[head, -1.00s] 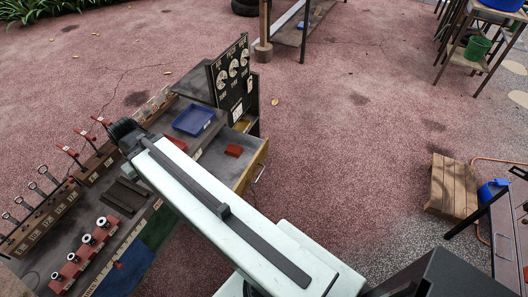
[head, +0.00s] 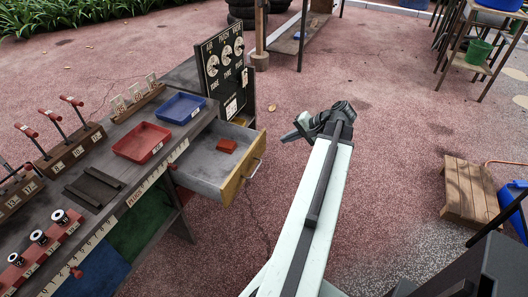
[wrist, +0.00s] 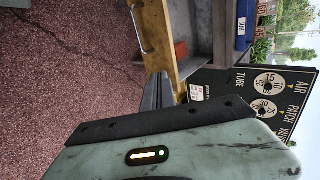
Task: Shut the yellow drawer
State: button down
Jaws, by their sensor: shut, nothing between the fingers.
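The yellow-fronted drawer (head: 244,172) sticks out from the bench, open, in the head view. Its grey inside shows, with a small red block (head: 227,146) lying in it. A metal handle (head: 256,168) is on its front. My gripper (head: 287,137) is shut and empty, to the right of the drawer front and apart from it in the head view. In the wrist view the yellow front (wrist: 158,40) and handle (wrist: 138,30) show beyond my shut fingers (wrist: 157,90), with part of the red block (wrist: 181,50).
The bench (head: 150,118) carries a blue tray (head: 181,108), a red tray (head: 141,142), levers and spools. A dark gauge panel (head: 225,65) stands behind the drawer. A wooden crate (head: 468,190) is at the right. The red ground before the drawer is clear.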

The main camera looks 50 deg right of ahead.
jog(key=b, duration=0.7)
send_near(256, 145)
jog(key=x, duration=0.5)
jog(key=shift+s+f, duration=0.2)
jog(key=shift+f, duration=0.2)
jog(key=shift+w+a, duration=0.15)
jog(key=shift+w, duration=0.45)
